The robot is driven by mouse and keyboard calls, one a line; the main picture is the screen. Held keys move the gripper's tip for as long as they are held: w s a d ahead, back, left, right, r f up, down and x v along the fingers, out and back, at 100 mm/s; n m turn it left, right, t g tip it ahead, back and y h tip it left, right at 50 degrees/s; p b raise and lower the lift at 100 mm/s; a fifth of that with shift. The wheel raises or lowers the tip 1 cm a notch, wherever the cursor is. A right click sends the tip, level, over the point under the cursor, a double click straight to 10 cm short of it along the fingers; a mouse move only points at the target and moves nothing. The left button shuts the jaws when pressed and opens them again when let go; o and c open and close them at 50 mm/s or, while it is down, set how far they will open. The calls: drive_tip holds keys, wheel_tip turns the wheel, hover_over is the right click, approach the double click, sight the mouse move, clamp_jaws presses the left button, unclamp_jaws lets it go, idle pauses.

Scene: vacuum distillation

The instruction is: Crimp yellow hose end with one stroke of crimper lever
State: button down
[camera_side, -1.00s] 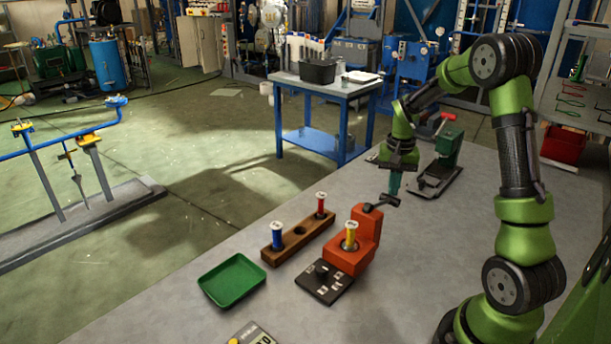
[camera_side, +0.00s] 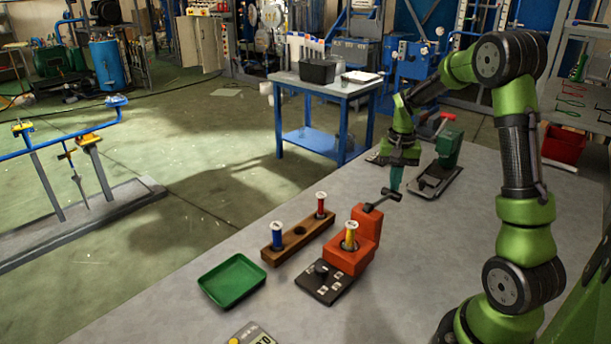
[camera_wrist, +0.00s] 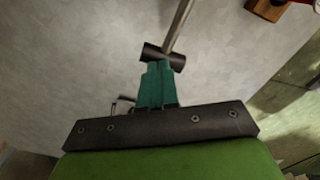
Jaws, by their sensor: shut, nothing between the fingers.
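The orange crimper (camera_side: 349,258) stands on the grey table with the yellow hose end (camera_side: 350,237), white-capped, upright in its top. Its lever (camera_side: 378,201) is a thin bar rising to the right from the tall back block, ending in a dark crossbar handle (camera_side: 391,194). In the wrist view the lever bar (camera_wrist: 179,25) and handle (camera_wrist: 163,55) lie just ahead of my fingertips. My gripper (camera_side: 396,187) has its teal fingers shut and empty, with the tips at the handle; it also shows in the wrist view (camera_wrist: 157,68). Whether they touch the handle is unclear.
A wooden rack (camera_side: 290,245) holds a blue hose end (camera_side: 277,238) and a red one (camera_side: 320,206), left of the crimper. A green tray (camera_side: 232,281) and a black knob panel (camera_side: 325,283) lie in front. A green press with a red handle (camera_side: 440,160) stands behind my gripper.

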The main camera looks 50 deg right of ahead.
wheel_tip(320, 180, up, 11)
idle(0.8)
drive_tip(key=shift+w, duration=0.1)
idle(0.4)
drive_tip(key=s+a+r+n+t, duration=0.1)
drive_tip(key=s+a+n+t, duration=0.1)
drive_tip(key=a, duration=0.7)
drive_tip(key=s+a+n+t+y, duration=0.1)
drive_tip(key=s+a+n+t, duration=0.1)
drive_tip(key=a, duration=0.7)
drive_tip(key=s+a+r+n+t+y, duration=0.1)
drive_tip(key=s+a+n+t, duration=0.2)
drive_tip(key=a, duration=0.6)
drive_tip(key=s+n, duration=0.1)
drive_tip(key=s, duration=0.1)
drive_tip(key=shift+s+a+r, duration=0.15)
drive_tip(key=shift+s+r, duration=0.15)
drive_tip(key=shift+r, duration=0.05)
